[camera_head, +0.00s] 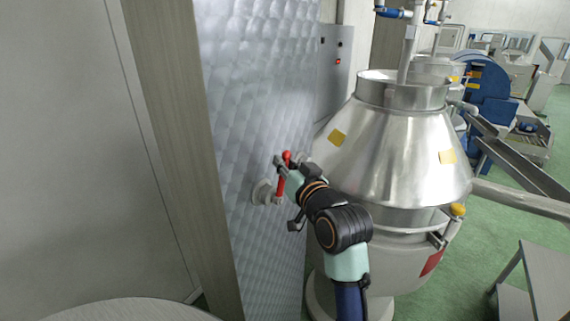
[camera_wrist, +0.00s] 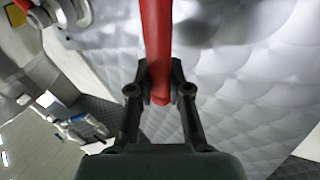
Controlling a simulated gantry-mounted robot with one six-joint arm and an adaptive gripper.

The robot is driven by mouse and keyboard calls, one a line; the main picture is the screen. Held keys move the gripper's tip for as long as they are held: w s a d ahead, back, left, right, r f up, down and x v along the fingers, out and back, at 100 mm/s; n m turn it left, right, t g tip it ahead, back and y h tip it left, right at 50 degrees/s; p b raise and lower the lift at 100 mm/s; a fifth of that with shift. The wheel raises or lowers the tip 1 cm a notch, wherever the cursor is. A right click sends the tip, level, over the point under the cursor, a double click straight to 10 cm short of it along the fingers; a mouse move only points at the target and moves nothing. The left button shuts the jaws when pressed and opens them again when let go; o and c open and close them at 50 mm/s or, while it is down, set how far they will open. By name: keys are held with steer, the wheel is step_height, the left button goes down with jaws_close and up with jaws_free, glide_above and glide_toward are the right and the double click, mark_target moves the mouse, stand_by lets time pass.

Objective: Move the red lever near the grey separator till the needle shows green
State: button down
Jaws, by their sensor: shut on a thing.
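The red lever (camera_head: 281,180) sits at a fitting on the quilted metal panel (camera_head: 262,80), left of the grey separator (camera_head: 395,150). My gripper (camera_wrist: 160,80) is shut on the lever's end. In the wrist view, the red lever (camera_wrist: 157,40) runs from the top edge down between my two dark fingers. In the head view, my gripper and wrist partly cover the lever. A pale round fitting (camera_head: 262,192) is on the panel beside the lever. No needle or green zone can be read in either view.
A grey control box (camera_head: 335,70) with a red button is on the wall behind. The separator's cone and lower body stand close to the right of my arm. A grey stand (camera_head: 545,280) is at the lower right. Green floor (camera_head: 490,225) shows on the right.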

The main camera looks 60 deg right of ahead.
steer(key=shift+d+r+p, duration=0.15)
steer(key=shift+r+p, duration=0.05)
steer(key=shift+p, duration=0.3)
steer(key=shift+d+m+p, duration=0.25)
steer(key=shift+m+p, duration=0.25)
steer(key=shift+p, duration=0.15)
steer(key=shift+s+d+f+y+p, duration=0.1)
steer(key=shift+d+f+y+p, duration=0.15)
steer(key=shift+y+p, duration=0.15)
steer(key=shift+f+m+g, duration=0.25)
steer(key=shift+m+g, duration=0.05)
steer(key=shift+m, duration=0.1)
steer(key=c, duration=1.1)
jaws_free()
steer(key=v, duration=1.2)
